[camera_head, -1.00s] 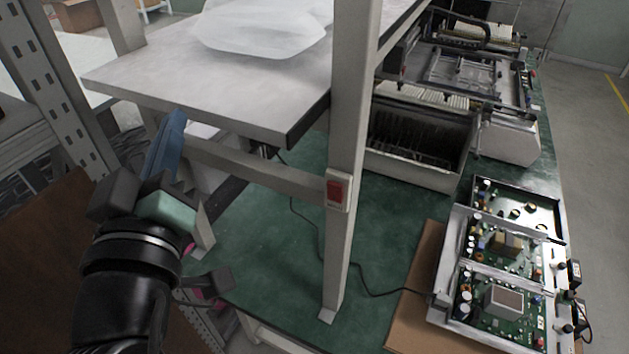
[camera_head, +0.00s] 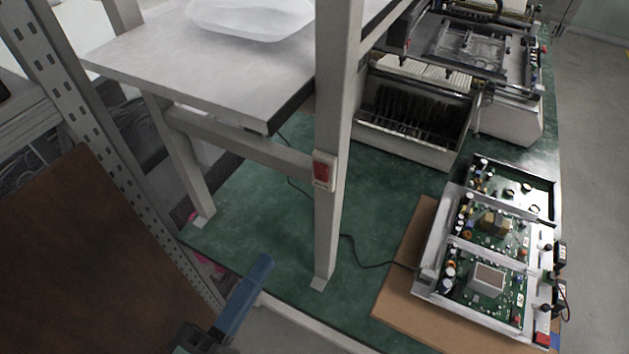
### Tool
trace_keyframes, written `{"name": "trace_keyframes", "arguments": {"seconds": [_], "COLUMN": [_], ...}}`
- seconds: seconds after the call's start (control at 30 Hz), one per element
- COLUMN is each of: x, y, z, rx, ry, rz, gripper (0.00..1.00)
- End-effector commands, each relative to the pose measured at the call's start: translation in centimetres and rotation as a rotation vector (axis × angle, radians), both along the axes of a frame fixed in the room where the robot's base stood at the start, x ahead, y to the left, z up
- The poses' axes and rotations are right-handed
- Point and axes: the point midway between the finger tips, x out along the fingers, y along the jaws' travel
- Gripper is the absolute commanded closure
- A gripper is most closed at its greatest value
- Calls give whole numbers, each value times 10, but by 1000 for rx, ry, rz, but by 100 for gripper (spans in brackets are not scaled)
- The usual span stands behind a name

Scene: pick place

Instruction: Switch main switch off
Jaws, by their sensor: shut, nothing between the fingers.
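The main switch (camera_head: 322,171) is a red rocker in a pale housing. It is fixed on the front of the light grey shelf post (camera_head: 331,225), about halfway up. Its rocker position is too small to tell. My gripper (camera_head: 254,283) shows at the bottom left of the middle, with blue-grey fingers pointing up and to the right. The fingers are together and hold nothing. It is apart from the switch, lower and to the left in the picture.
A green bench (camera_head: 240,215) spreads beneath the shelf (camera_head: 210,75). An open circuit-board chassis (camera_head: 490,260) rests on a brown board (camera_head: 395,295) at the right. A black cable (camera_head: 370,265) runs from it behind the post. A perforated metal upright (camera_head: 95,130) stands at the left.

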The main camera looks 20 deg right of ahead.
Motion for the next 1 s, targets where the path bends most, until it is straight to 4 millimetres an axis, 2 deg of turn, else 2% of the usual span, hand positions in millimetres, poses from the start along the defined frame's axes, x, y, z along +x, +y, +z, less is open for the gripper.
{"name": "trace_keyframes", "arguments": {"seconds": [0.23,0.37,0.8,1.0], "x": [1,8,62,79], "y": [-1,-10,-80,-102], "z": [1,4,17,19], "rx": [2,1,2,3], "ry": [-1,-1,-1,-1], "rz": [0,-2,-3,-1], "gripper": [100,100,100,100]}}
